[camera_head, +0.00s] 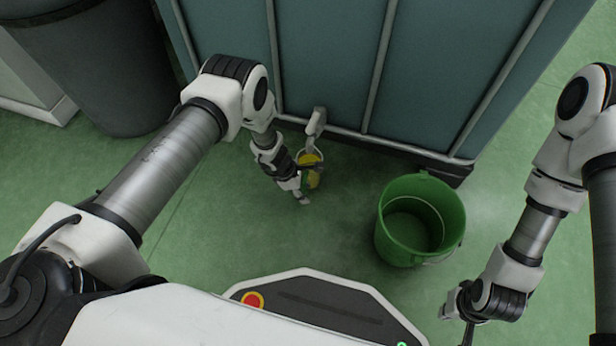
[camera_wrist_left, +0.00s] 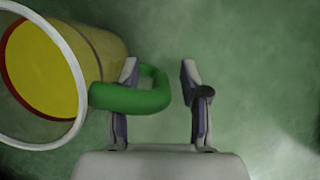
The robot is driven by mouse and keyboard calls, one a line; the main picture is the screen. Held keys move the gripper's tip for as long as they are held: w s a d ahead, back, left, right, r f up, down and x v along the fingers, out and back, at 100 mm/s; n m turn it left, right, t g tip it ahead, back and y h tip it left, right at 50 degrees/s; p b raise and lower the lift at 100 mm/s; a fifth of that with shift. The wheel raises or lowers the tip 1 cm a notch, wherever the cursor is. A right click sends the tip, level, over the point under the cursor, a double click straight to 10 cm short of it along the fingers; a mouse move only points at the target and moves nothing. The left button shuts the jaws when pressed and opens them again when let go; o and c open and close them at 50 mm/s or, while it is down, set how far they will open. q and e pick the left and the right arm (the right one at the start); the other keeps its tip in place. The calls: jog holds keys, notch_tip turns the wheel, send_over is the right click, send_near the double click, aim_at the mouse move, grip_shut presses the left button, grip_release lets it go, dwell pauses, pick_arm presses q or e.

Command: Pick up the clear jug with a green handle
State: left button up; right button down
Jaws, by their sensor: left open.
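The clear jug (camera_head: 313,178) with yellow inside stands under a spout by the tank, partly hidden by my left gripper. In the left wrist view the jug (camera_wrist_left: 100,50) fills the upper left, its open rim facing the camera. Its green handle (camera_wrist_left: 135,99) reaches right to my left gripper (camera_wrist_left: 160,80). The fingers are open, with the handle's outer part between them; the left finger overlaps the handle loop. Whether they touch is not clear. My left gripper (camera_head: 308,184) is beside the jug in the head view. My right gripper (camera_head: 458,320) is open and empty at lower right.
A large teal tank (camera_head: 330,60) with grey ribs stands behind the jug, with a grey spout (camera_head: 316,122) above it. A green bucket (camera_head: 453,210) stands to the right. A dark bin (camera_head: 100,75) is at upper left. Green floor (camera_head: 240,235) is clear in front.

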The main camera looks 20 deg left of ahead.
pick_arm(q)
grip_shut()
jog(key=shift+r, duration=0.15)
